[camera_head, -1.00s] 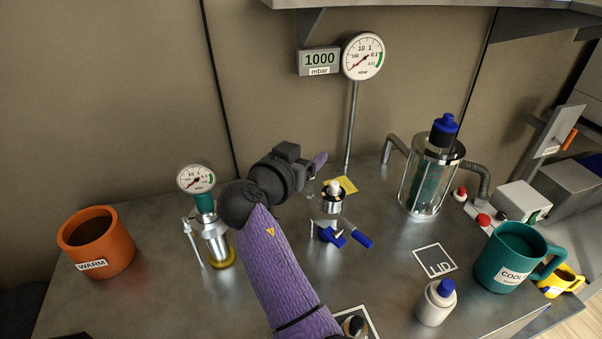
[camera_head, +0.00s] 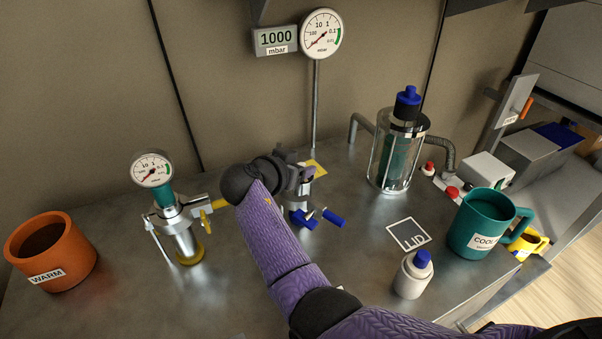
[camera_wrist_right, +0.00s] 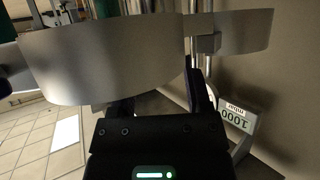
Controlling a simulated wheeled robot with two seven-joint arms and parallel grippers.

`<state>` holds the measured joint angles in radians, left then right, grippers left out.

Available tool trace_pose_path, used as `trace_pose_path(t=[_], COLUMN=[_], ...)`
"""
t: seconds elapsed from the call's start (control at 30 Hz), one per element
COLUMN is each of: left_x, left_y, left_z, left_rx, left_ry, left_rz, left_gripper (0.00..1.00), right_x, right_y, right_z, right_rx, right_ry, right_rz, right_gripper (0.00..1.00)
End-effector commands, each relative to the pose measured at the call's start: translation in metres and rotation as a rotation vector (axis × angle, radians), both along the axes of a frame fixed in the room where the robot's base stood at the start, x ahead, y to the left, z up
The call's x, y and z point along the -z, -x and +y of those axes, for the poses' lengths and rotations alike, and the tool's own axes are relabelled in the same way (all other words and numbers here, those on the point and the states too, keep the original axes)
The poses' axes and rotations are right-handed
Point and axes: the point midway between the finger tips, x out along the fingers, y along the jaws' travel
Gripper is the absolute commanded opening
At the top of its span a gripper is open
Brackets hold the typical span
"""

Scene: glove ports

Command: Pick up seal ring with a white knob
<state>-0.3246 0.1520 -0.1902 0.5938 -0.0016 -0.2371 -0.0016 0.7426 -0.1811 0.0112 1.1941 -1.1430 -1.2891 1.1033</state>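The seal ring with the white knob is not clearly visible now; my right gripper and wrist cover the place at the blue-handled fitting (camera_head: 333,217) where a dark ring with a whitish top showed earlier. My right gripper (camera_head: 303,178) is right at the top of this fitting, in front of a yellow patch (camera_head: 315,169). In the right wrist view, the fingers (camera_wrist_right: 160,100) stand apart. A broad curved metal band (camera_wrist_right: 110,60) crosses close in front of them and partly hides them. I cannot tell whether they touch the ring. My left gripper is out of view.
A gauge-topped metal valve (camera_head: 178,225) stands left of my right arm, with an orange WARM mug (camera_head: 50,265) further left. A glass vessel (camera_head: 398,150), LID square (camera_head: 408,234), white bottle (camera_head: 412,275) and teal COOL mug (camera_head: 485,222) stand to the right.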

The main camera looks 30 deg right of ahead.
Motion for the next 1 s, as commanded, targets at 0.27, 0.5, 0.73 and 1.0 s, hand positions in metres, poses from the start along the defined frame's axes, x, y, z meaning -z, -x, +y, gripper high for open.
trace_pose_path(t=[0.27, 0.5, 0.73, 1.0], left_x=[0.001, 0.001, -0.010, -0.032], left_y=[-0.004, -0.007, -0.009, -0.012], left_z=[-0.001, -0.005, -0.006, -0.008], left_rx=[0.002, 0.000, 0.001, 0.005], left_ry=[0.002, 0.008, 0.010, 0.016], left_rz=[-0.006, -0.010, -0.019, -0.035], left_gripper=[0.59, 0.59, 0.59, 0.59], right_x=[0.000, 0.000, -0.028, -0.092], right_y=[0.000, 0.000, 0.000, 0.000], right_z=[0.000, 0.000, 0.000, 0.000], right_rx=[0.000, 0.000, -0.001, 0.000], right_ry=[0.001, 0.001, 0.001, 0.001], right_rz=[0.000, 0.000, -0.007, -0.005], right_gripper=[0.00, 0.00, 0.00, 0.00])
